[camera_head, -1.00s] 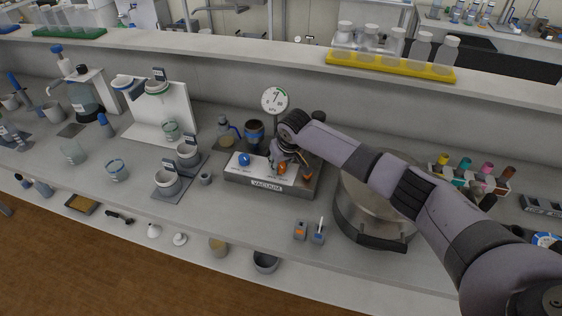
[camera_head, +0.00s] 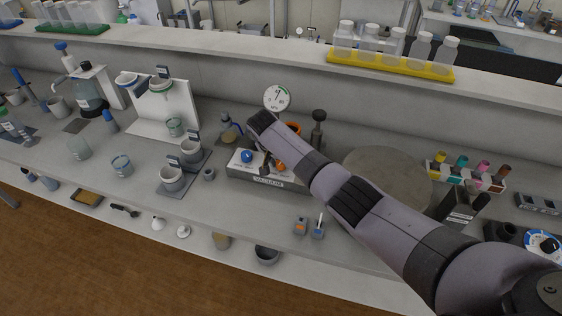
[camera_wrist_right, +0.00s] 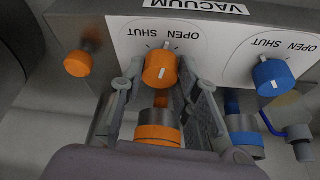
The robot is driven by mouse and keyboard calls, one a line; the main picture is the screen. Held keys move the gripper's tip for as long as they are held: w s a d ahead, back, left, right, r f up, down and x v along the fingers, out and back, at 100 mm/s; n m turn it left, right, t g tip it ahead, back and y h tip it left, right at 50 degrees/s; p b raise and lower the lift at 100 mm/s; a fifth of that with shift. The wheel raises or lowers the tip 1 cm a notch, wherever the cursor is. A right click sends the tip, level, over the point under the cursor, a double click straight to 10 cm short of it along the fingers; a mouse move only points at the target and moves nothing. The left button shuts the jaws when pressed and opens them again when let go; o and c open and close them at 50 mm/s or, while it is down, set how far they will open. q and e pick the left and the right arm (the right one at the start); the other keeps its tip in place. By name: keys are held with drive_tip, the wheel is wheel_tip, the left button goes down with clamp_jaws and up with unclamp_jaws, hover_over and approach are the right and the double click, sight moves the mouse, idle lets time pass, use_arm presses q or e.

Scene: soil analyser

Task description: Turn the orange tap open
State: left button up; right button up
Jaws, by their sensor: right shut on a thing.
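The orange tap (camera_wrist_right: 160,68) is a round knob with a white pointer line on the white face of the vacuum panel (camera_wrist_right: 115,42). It sits between the two fingers of my right gripper (camera_wrist_right: 163,86), which are shut on it. The pointer line stands close to upright in the wrist view. OPEN and SHUT labels show upside down by the knob. In the head view my right gripper (camera_head: 272,163) is at the panel, with the orange tap (camera_head: 280,167) partly showing beside it. My left gripper is not in view.
A blue tap (camera_wrist_right: 272,77) sits beside the orange one on the same panel. A smaller orange knob (camera_wrist_right: 78,64) is at the other side. A pressure gauge (camera_head: 277,97) stands behind the panel.

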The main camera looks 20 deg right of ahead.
drive_tip(key=m+b, duration=0.2)
drive_tip(key=m+g+h+b, duration=0.1)
drive_tip(key=m+b, duration=0.2)
drive_tip(key=shift+w+a+f, duration=0.1)
drive_tip(key=shift+w+f, duration=0.1)
drive_tip(key=shift+r+m+g+b, duration=0.25)
drive_tip(key=shift+m+g+b, duration=0.5)
drive_tip(key=shift+b, duration=0.65)
drive_tip(key=o, duration=1.2)
drive_tip(key=shift+c, duration=0.2)
drive_tip(key=v, duration=1.2)
